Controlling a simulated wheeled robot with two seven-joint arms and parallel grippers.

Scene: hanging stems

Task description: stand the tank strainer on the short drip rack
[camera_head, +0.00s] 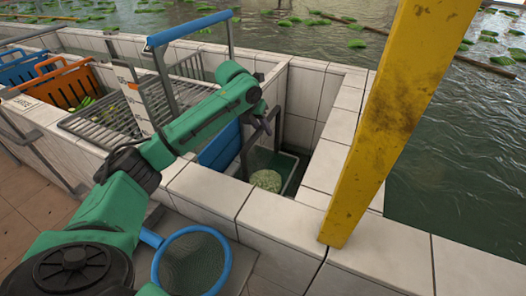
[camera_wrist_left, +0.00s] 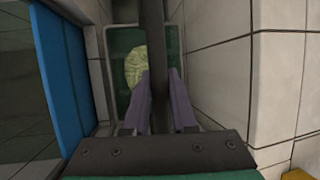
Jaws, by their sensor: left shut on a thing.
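My left gripper (camera_head: 263,123) reaches in from the left over a tiled tank compartment. In the left wrist view its purple fingers (camera_wrist_left: 160,85) are shut on a dark upright bar, which looks like the handle of the tank strainer (camera_head: 272,160). The strainer's green, grey-rimmed basket (camera_wrist_left: 118,75) lies below the fingers, low in the compartment, with a pale green round lump (camera_head: 267,180) in it. Whether the basket touches the bottom cannot be told. A wire rack (camera_head: 92,124) beside a white sign, apparently the short drip rack, lies left of the gripper. My right gripper is not in view.
A yellow post (camera_head: 400,120) stands right of the compartment. Tiled walls (camera_head: 285,222) surround it, with a blue panel (camera_head: 222,148) on its left. A blue-barred frame (camera_head: 190,28) rises behind my arm. A blue-rimmed net (camera_head: 190,262) lies in front; orange crates (camera_head: 62,85) stand far left.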

